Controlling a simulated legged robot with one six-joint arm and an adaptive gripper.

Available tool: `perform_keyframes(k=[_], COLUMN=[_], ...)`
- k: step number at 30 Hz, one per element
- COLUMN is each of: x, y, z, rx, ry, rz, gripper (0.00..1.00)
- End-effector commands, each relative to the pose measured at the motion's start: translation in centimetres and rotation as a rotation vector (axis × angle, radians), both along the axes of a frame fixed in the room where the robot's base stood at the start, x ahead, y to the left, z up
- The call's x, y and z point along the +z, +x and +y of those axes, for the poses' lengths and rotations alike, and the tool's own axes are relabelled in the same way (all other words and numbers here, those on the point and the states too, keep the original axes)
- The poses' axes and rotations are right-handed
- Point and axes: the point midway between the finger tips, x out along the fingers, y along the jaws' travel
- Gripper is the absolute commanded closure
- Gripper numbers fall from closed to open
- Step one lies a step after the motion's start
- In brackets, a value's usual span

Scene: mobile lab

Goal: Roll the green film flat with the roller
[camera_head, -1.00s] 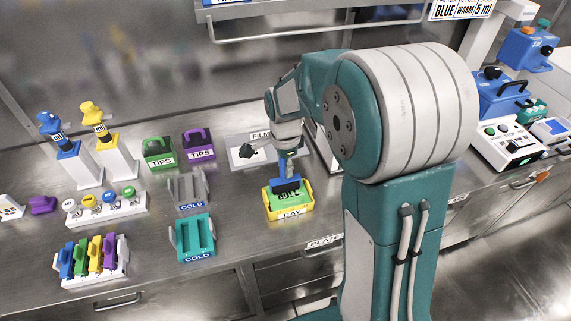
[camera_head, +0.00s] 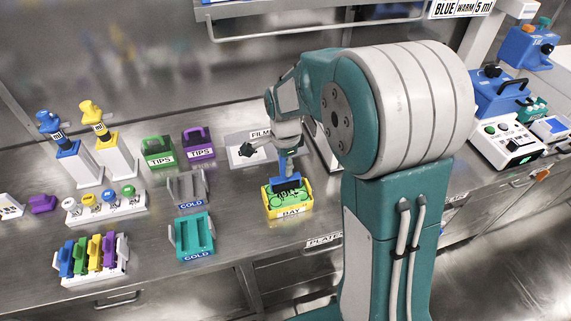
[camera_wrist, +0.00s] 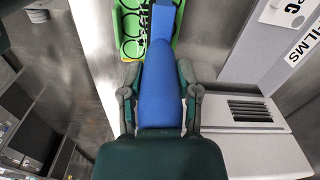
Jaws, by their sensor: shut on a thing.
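My gripper (camera_wrist: 158,90) is shut on the blue handle of the roller (camera_wrist: 158,75); in the head view the roller (camera_head: 287,166) hangs below my gripper (camera_head: 285,145). The roller's dark head (camera_head: 286,184) is over the far part of the yellow tray marked BAY (camera_head: 268,211). The green film (camera_head: 279,197) lies in this tray, with dark ring shapes showing on it. In the wrist view the green film (camera_wrist: 131,22) shows beside the handle's far end. The roller's head covers part of the film. Whether it touches the film I cannot tell.
A teal rack marked COLD (camera_head: 195,238) and a grey rack (camera_head: 187,188) stand to the left. Green and purple TIPS boxes (camera_head: 158,152) are farther back. Bare bench lies between the teal rack and the tray.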

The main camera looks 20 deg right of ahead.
Motion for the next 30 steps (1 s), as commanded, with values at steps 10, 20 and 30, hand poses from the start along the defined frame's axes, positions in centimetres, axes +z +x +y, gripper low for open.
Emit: perform_keyframes(k=[10,20,30], x=[0.1,-0.1,0.0], y=[0.3,0.9,1.3], z=[0.0,0.0,0.0], rx=[0.000,0.000,0.000], ry=[0.001,0.000,0.000], rz=[0.000,0.000,0.001], gripper=[1.00,1.00,1.00])
